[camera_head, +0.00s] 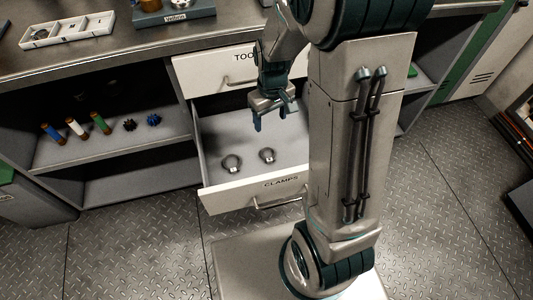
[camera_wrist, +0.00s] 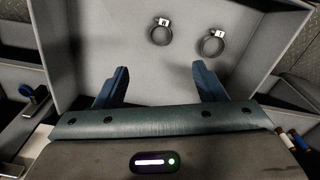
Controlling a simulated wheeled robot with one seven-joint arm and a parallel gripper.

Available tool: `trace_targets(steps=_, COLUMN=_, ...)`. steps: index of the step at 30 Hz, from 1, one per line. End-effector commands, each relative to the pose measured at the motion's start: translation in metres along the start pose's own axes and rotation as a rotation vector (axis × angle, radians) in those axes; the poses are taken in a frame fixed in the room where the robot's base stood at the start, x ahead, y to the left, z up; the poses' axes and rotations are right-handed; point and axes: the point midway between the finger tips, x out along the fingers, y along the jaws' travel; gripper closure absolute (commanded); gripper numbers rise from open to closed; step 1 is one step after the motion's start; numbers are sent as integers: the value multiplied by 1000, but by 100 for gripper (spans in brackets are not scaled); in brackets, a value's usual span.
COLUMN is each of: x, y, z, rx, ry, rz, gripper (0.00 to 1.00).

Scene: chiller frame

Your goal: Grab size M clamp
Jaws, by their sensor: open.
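Two ring-shaped metal clamps lie apart on the grey floor of the open drawer labelled CLAMPS (camera_head: 232,198). In the head view one clamp (camera_head: 232,162) is at the left and the other (camera_head: 267,155) at the right, both near the drawer's front. In the wrist view one clamp (camera_wrist: 161,32) is at the left and a slightly larger-looking one (camera_wrist: 211,44) at the right. I cannot read any size marking on them. My gripper (camera_head: 272,118) is above the rear part of the drawer, open and empty. Its blue fingers (camera_wrist: 158,85) point towards the clamps, without touching them.
The closed TOOLS drawer (camera_head: 225,68) is above the open one, below the worktop (camera_head: 120,62). The shelf at left (camera_head: 130,148) holds coloured cylinders and small dark knobs. A white divided tray (camera_head: 68,30) sits on the worktop. The drawer walls stand around the clamps.

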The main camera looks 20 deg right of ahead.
Motion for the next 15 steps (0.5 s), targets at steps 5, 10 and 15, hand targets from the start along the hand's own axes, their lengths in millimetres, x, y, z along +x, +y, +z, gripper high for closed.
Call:
trace_targets(steps=5, x=38, y=4, z=-8, rx=-33, ry=-25, rz=1, gripper=36)
trace_targets(steps=10, x=61, y=5, z=-8, rx=-40, ry=-32, rz=-1, gripper=36)
trace_targets(steps=15, x=96, y=5, z=-7, rx=-39, ry=-32, rz=-1, gripper=36)
